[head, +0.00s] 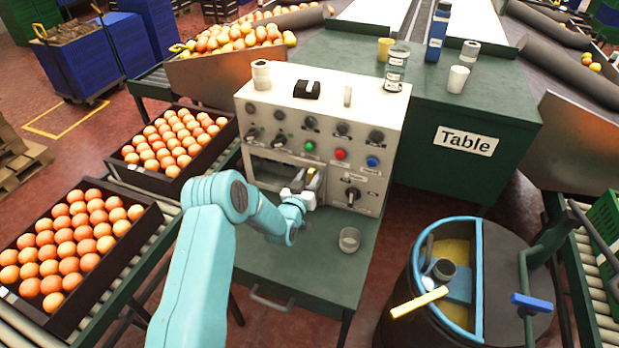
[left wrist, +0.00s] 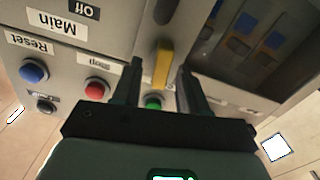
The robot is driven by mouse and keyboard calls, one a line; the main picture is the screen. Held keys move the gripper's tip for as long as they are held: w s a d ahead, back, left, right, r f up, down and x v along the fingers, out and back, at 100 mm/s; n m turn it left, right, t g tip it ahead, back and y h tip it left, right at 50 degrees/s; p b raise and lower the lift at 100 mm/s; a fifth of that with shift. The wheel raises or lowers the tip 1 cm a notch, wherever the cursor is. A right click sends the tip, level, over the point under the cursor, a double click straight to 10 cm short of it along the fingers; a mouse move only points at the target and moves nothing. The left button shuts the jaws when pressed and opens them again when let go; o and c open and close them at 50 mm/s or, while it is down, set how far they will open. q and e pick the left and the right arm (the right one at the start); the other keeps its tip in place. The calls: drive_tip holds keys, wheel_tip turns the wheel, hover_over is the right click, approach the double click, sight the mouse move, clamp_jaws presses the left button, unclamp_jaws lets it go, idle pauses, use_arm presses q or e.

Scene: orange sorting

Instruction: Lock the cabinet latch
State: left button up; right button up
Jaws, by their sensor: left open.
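The cabinet (head: 375,140) is a beige control box with knobs and coloured buttons, standing on a green bench. Its latch shows as a yellow handle (left wrist: 162,65) in the left wrist view, beside the cabinet window (left wrist: 245,45). In the head view a small part of the yellow latch (head: 310,173) shows by my gripper. My left gripper (head: 309,184) is at the cabinet front, with its arm coming from the left. In the left wrist view its two dark fingers (left wrist: 160,85) are open, one on each side of the latch. I cannot tell whether they touch it. My right gripper is not in view.
Red (left wrist: 95,89), green (left wrist: 153,102) and blue (left wrist: 33,71) buttons sit close to the gripper. Orange crates (head: 117,240) stand at left, a dark bin (head: 405,300) at right.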

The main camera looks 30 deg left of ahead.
use_arm(q)
drive_tip(key=shift+c, duration=0.3)
clamp_jaws()
drive_tip(key=shift+f+n+b, duration=0.15)
drive_tip(key=shift+n+b, duration=0.15)
drive_tip(key=shift+b, duration=0.5)
drive_tip(key=shift+s+a+f+n+b, duration=0.1)
drive_tip(key=shift+a+n+b, duration=0.05)
drive_tip(key=shift+n+b, duration=3)
drive_tip(key=shift+w+a+f+n+b, duration=0.1)
drive_tip(key=shift+n+b, duration=1.9)
drive_tip(key=shift+b, duration=2.4)
drive_tip(key=shift+s+a+f+n+b, duration=0.1)
drive_tip(key=shift+a+n+b, duration=0.05)
drive_tip(key=shift+n+b, duration=3)
drive_tip(key=shift+m+b, duration=0.5)
drive_tip(key=shift+b, duration=0.1)
drive_tip(key=shift+o, duration=0.3)
unclamp_jaws()
